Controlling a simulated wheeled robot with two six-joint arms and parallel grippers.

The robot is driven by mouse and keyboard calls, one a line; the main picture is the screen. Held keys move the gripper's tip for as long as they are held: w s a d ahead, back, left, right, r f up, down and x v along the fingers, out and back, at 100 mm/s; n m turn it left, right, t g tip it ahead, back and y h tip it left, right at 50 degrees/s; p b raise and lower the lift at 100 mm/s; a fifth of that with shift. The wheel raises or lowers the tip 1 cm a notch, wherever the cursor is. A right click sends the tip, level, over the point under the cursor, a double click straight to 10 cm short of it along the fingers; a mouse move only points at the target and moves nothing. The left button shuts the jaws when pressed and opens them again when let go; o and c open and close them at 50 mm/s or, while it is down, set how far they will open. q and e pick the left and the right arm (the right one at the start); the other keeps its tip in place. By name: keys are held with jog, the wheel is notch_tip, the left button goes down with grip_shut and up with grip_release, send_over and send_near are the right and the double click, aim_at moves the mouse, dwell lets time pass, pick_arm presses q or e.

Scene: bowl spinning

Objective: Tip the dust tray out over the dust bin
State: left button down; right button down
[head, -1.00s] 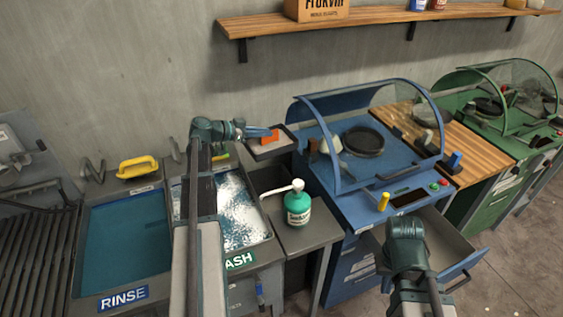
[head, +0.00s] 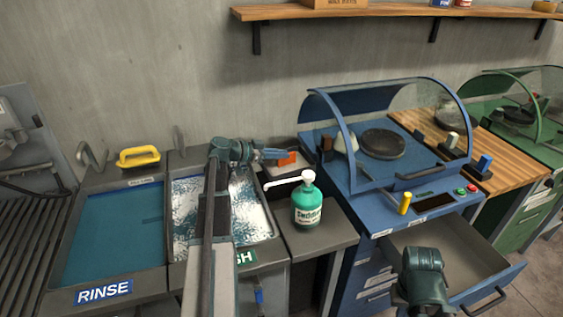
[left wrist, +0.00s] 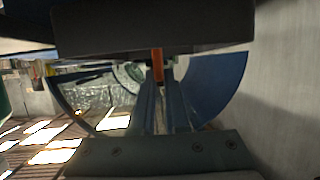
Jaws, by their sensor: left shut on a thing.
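My left gripper (head: 275,154) is shut on the orange handle (head: 287,158) of the dust tray (head: 299,166), a shallow grey tray. It holds the tray between the wash basin and the blue machine, behind the green soap bottle. In the left wrist view the orange handle (left wrist: 157,65) sits between the fingers, and the dark tray (left wrist: 150,30) fills the top. I cannot tell the tray's tilt or contents. A dark opening in the counter below, probably the dust bin, is mostly hidden by the arm and bottle. My right arm is at lower right; its fingers are not visible.
The soap bottle (head: 307,204) stands close in front of the tray. The blue machine (head: 352,178) with its clear hood is just to the right. The wash basin (head: 258,215) and rinse basin (head: 115,235) are left. An open drawer (head: 500,278) juts out at lower right.

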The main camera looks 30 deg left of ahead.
pick_arm(q)
jog(key=shift+s+d+f+m+y, duration=0.15)
jog(key=shift+s+d+m+y, duration=0.2)
jog(key=shift+d+m, duration=0.2)
jog(key=d+m+b, duration=0.1)
jog(key=s+d+f+m+t+y+b, duration=0.1)
jog(key=m, duration=0.1)
jog(key=shift+s+t, duration=0.25)
jog(key=shift+t, duration=0.05)
jog(key=m+b, duration=0.1)
jog(key=d+f+m+t+y+b, duration=0.1)
jog(key=b, duration=0.1)
jog(key=shift+s+f, duration=0.3)
jog(key=shift+s+d+f+m+t+y+b, duration=0.1)
jog(key=shift+d+f+m+t+y+b, duration=0.15)
jog(key=shift+m+b, duration=0.35)
jog(key=shift+s+d+f+m+t+y+b, duration=0.15)
jog(key=shift+m+t+b, duration=0.2)
jog(key=shift+m, duration=0.3)
jog(key=shift+r, duration=0.1)
jog(key=shift+r, duration=0.1)
